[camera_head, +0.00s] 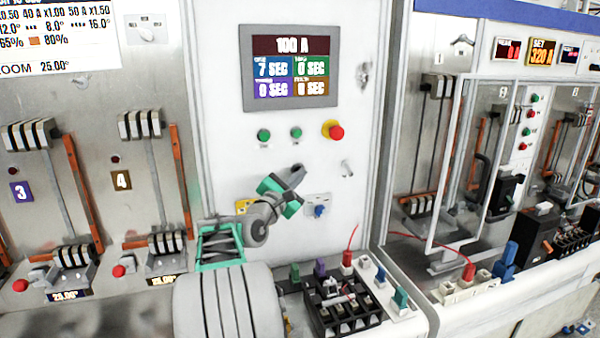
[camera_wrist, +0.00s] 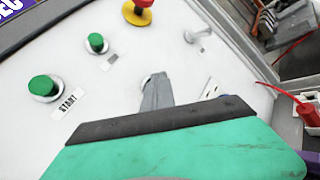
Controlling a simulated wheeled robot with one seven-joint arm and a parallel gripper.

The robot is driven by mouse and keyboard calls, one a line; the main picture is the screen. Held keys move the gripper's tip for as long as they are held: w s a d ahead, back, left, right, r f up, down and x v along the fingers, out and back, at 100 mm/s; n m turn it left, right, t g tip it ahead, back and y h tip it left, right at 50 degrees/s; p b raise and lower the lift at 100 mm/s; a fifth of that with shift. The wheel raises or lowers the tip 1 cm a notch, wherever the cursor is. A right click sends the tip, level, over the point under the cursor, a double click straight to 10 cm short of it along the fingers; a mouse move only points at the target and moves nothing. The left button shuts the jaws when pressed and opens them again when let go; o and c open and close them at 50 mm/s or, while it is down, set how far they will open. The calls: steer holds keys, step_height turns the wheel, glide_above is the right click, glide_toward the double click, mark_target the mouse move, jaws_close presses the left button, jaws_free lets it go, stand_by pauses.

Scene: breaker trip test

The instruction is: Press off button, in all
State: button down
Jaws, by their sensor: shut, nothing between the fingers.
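The upright white panel (camera_head: 225,100) carries two green push buttons, a left one (camera_head: 264,135) and a right one (camera_head: 296,132), and a red button (camera_head: 336,132) on a yellow collar to their right. In the wrist view the left green button (camera_wrist: 43,86) has a label reading START. The right green button (camera_wrist: 97,42) has a label too small to read, and the red button is cut by the top edge. I cannot tell which button is labelled off. My gripper (camera_head: 298,171) is shut and empty, below the buttons; its fingers (camera_wrist: 156,88) point at the panel.
A screen (camera_head: 290,67) reading 100 A sits above the buttons. A blue knob (camera_head: 319,211) and toggle (camera_head: 347,168) are near my gripper. Below is a black breaker (camera_head: 345,310) with coloured terminals. Other red buttons (camera_head: 118,271) sit at the lower left.

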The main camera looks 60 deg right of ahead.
steer(key=shift+s+a, duration=0.65)
steer(key=s+a, duration=0.3)
steer(key=shift+s+a, duration=0.25)
stand_by(0.3)
stand_by(0.5)
